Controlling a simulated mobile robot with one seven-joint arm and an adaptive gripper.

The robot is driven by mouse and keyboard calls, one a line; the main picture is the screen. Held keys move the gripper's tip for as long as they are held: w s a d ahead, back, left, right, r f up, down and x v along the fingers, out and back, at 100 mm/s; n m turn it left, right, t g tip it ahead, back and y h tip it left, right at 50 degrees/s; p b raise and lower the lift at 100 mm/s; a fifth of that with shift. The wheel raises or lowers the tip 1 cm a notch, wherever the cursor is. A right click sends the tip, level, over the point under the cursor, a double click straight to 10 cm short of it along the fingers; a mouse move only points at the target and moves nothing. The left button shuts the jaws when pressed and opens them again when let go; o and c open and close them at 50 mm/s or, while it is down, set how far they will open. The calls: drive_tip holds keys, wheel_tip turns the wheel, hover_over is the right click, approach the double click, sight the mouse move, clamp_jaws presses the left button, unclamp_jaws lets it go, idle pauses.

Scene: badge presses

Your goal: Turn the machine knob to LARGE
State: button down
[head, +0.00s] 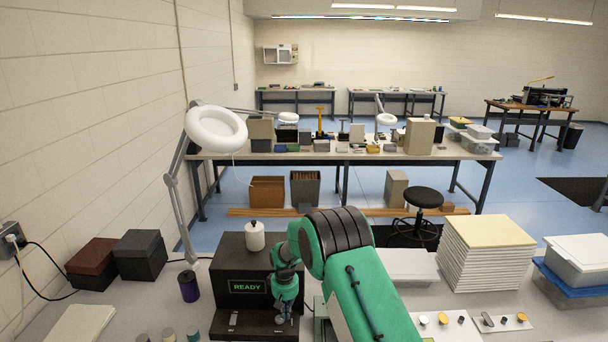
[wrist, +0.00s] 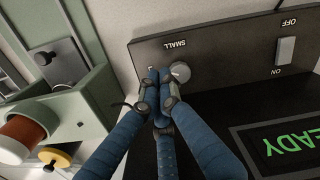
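The black machine (head: 230,262) stands on the table below my arm, with a green READY display (head: 246,287). In the wrist view its panel (wrist: 220,45) carries a round grey knob (wrist: 180,72), a SMALL label and a rocker switch (wrist: 285,50) between OFF and ON. A second label beside the knob is mostly covered by my fingers. My gripper (wrist: 160,80) has blue fingers with their tips drawn together, right at the knob's left side. The knob shows beside the tips, not between them. Whether they touch it, and where the knob points, I cannot tell.
A white jar (head: 255,236) stands on the machine and a dark purple cylinder (head: 188,287) to its left. A lamp (head: 215,128) rises at the left. A stack of white sheets (head: 492,258) and lidded boxes (head: 580,262) are at the right.

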sight(280, 320)
wheel_tip(280, 320, up, 2)
drive_tip(key=shift+a+r+p, duration=0.1)
drive_tip(key=shift+p, duration=0.3)
drive_tip(key=a+p, duration=0.1)
drive_tip(key=p, duration=0.1)
drive_tip(key=a+r+p, duration=0.1)
drive_tip(key=p, duration=0.1)
drive_tip(key=shift+s, duration=0.35)
drive_tip(key=shift+f, duration=0.2)
idle(0.4)
drive_tip(key=shift+f+b, duration=1.2)
drive_tip(key=shift+f, duration=2)
drive_tip(key=shift+s+f, duration=0.1)
drive_tip(key=shift+f, duration=0.05)
